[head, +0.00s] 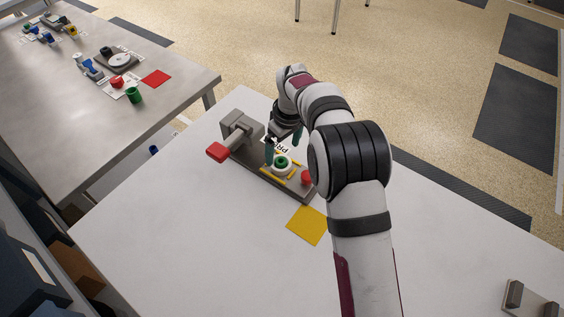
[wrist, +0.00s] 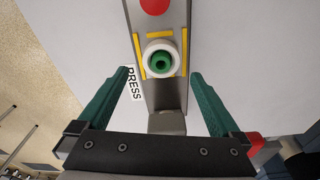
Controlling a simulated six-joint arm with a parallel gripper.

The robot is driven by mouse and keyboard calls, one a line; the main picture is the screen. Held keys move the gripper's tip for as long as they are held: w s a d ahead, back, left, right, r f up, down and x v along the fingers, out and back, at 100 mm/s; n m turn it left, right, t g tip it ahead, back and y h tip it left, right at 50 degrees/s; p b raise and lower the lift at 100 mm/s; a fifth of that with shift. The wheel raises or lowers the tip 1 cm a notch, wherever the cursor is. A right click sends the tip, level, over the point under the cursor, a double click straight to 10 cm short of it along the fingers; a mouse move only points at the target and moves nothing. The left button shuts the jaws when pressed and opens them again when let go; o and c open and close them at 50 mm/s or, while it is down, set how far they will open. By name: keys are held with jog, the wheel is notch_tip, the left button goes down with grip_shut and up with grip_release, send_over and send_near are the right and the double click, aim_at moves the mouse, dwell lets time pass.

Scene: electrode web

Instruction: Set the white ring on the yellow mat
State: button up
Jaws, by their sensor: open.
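The white ring (head: 281,168) sits on the grey press base, around a green round piece (head: 281,161), between yellow marks. In the wrist view the white ring (wrist: 150,53) shows ahead of my gripper, with the green piece (wrist: 160,62) in its middle. The yellow mat (head: 307,224) lies flat on the white table in front of the press, partly beside my arm; it is not in the wrist view. My gripper (head: 283,147) is open above the press base. In the wrist view its green fingers (wrist: 160,73) are spread wide, with nothing held between them.
The press (head: 240,127) has a lever with a red handle (head: 217,152) and a red knob (head: 306,177) on its base. A grey fixture (head: 530,300) stands at the table's right corner. The table's left front (head: 180,240) is clear. Another table at left holds several items.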

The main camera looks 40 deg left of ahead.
aim_at(281, 161)
jog(key=f, duration=0.5)
jog(key=shift+a+f, duration=0.15)
jog(key=shift+a, duration=0.1)
jog(key=c, duration=1.5)
